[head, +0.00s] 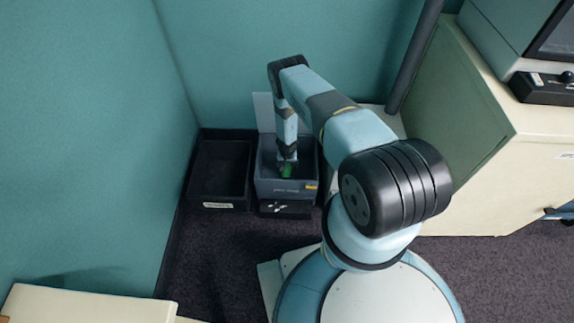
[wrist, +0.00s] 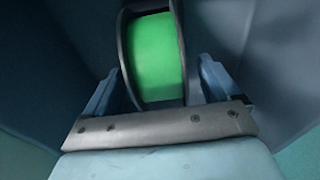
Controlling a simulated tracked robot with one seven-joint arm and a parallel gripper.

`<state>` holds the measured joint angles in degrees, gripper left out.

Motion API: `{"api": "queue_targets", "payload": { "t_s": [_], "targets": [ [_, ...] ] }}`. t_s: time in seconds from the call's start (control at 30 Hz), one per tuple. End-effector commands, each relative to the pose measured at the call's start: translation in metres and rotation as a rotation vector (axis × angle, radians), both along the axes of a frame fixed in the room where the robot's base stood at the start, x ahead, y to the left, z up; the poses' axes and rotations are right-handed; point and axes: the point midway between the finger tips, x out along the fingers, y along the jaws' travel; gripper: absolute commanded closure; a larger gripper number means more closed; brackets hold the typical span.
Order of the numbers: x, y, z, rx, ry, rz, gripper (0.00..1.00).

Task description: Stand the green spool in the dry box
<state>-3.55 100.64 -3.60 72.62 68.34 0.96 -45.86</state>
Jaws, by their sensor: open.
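The green spool (wrist: 157,58) shows between my gripper's fingers in the wrist view, with dark flanges at its sides. It also shows as a small green patch (head: 287,170) inside the dry box (head: 284,188), a grey-blue bin with a pale lid raised behind it. My gripper (wrist: 155,85) reaches down into the box from above. Its two blue fingers stand apart, one on each side of the spool. Whether they touch it I cannot tell. The spool's lower part is hidden by the gripper in the wrist view.
A black open bin (head: 219,170) stands left of the dry box and looks empty. Teal walls close in behind and at the left. A cream cabinet (head: 480,130) stands at the right. Dark carpet (head: 225,255) lies free in front of the bins.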

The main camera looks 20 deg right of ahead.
Motion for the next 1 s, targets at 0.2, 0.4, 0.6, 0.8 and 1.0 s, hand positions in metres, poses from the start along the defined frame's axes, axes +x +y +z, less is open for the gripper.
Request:
{"api": "queue_targets", "payload": {
  "t_s": [0.2, 0.4, 0.6, 0.8, 1.0],
  "targets": [
    [-0.001, 0.000, 0.001, 0.000, 0.001, -0.001, 0.10],
    [-0.002, 0.000, 0.018, 0.001, 0.001, -0.003, 0.10],
    [-0.005, 0.001, 0.049, 0.000, 0.000, -0.003, 0.10],
    [-0.008, 0.003, 0.082, 0.000, -0.001, -0.001, 0.10],
    [-0.012, 0.004, 0.111, 0.000, 0.000, 0.001, 0.10]
  ]
}}
